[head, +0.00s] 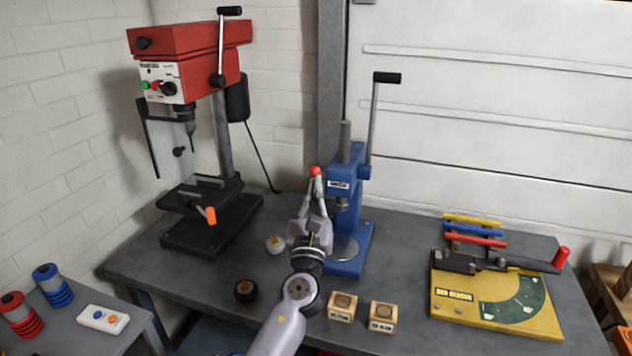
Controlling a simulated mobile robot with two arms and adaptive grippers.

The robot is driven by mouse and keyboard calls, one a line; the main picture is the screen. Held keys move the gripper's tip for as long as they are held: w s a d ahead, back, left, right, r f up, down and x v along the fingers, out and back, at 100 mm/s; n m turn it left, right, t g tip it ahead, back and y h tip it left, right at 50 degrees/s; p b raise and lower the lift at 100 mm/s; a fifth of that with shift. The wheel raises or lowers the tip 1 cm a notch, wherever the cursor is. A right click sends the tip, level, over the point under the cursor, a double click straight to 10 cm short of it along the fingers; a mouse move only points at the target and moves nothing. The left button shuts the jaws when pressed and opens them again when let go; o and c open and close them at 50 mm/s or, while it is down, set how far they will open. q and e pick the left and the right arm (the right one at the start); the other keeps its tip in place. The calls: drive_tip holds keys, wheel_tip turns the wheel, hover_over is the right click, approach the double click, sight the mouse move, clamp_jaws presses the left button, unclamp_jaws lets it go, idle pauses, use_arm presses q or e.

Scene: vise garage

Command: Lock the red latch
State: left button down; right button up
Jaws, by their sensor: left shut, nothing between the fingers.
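No part is clearly marked as the red latch. A small round red knob (316,171) shows right at the tips of my left gripper (316,182), in front of the blue press (345,215). My left gripper is shut and points up and away; I cannot tell whether its fingers touch the knob. What the knob is fixed to is hidden behind the fingers. Other red parts are a red bar (476,240) and a red handle end (560,258) at the yellow bender (500,308). My right gripper is not in view.
A red drill press (190,65) stands back left. A white-and-orange knob (275,244), a black knob (245,291) and two wooden blocks (342,306) (383,317) lie around my arm. The grey bench (400,255) is clear between press and bender. A side table holds weight stacks (52,285).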

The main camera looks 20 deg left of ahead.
use_arm(q)
drive_tip(key=shift+w+a+r, duration=0.1)
drive_tip(key=shift+w+r, duration=0.1)
drive_tip(key=shift+w, duration=0.35)
use_arm(e)
drive_tip(key=shift+r, duration=0.1)
drive_tip(key=shift+a, duration=0.15)
